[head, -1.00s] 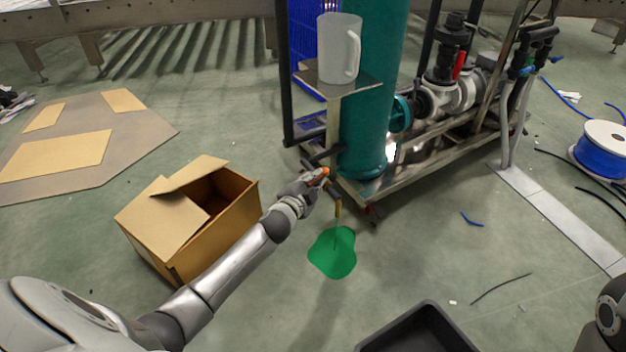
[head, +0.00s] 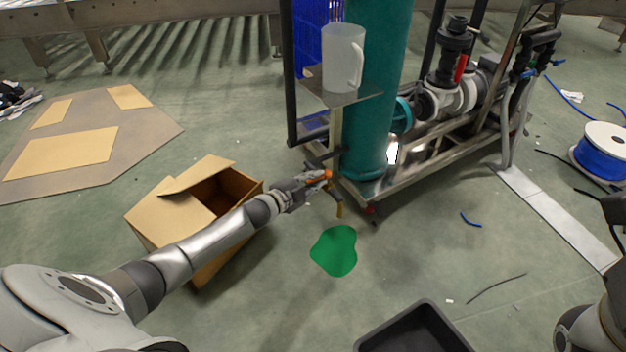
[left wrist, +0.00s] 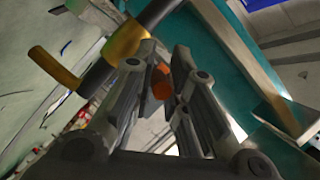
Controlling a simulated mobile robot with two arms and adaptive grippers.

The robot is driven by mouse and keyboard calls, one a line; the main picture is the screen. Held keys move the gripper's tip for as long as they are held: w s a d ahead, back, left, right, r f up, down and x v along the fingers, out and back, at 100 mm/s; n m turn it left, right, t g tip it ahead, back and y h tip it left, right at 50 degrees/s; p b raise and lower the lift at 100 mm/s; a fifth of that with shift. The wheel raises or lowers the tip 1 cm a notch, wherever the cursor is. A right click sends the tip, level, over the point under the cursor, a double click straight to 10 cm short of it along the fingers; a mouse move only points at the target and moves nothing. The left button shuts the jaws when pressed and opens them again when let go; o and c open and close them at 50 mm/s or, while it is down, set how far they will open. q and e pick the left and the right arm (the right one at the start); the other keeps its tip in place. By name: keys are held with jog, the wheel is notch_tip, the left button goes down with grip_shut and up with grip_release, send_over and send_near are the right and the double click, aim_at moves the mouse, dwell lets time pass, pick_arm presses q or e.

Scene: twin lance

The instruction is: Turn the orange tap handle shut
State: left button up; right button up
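The orange tap handle (head: 326,174) is at the lower front corner of the pump skid, beside the teal column. It also shows between my left fingers in the left wrist view (left wrist: 161,82). My left gripper (head: 318,177) reaches it from the left, its fingers close in on both sides of the handle, which they partly hide. The brass tap spout (head: 339,210) points down below the handle; the brass body (left wrist: 124,42) shows in the left wrist view. No stream is visible under the spout. A green puddle (head: 334,251) lies on the floor below. My right gripper is out of view.
An open cardboard box (head: 165,222) stands under and beside my left forearm. A black tray (head: 415,310) is at the bottom. A translucent jug (head: 343,60) stands on a small shelf (head: 345,97) above the tap. Floor right of the puddle is mostly clear.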

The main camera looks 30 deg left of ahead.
pick_arm(q)
jog(key=o, duration=0.3)
jog(key=shift+o, duration=0.2)
jog(key=v, duration=1.2)
dwell(0.4)
